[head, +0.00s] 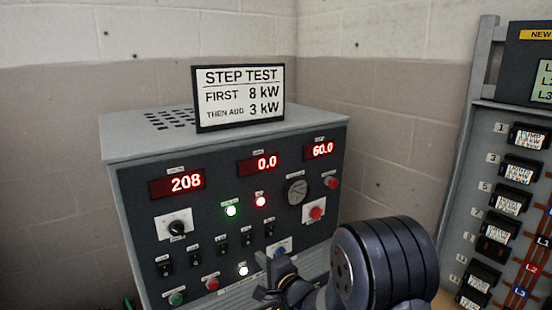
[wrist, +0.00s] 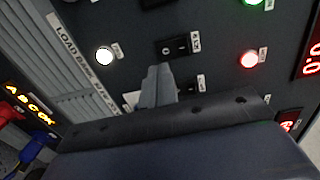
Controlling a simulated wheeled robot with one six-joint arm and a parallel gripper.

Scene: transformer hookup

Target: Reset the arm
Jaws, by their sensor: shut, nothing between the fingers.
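My arm shows at the bottom right of centre in the head view, with my gripper (head: 270,262) in front of the lower part of a grey load bank panel (head: 135,205). In the wrist view my gripper's fingers (wrist: 160,72) are together with nothing between them, pointing at the dark panel face just below a black rocker switch (wrist: 178,46). I cannot tell whether the fingertips touch the panel. My arm hides part of the panel's lower right.
The panel has red displays (head: 178,184), a green lamp (head: 231,210), a dial (head: 296,190) and several switches. A step test sign (head: 240,96) stands on top. A breaker board (head: 455,190) is at the right. Red and blue connectors (wrist: 40,143) show in the wrist view.

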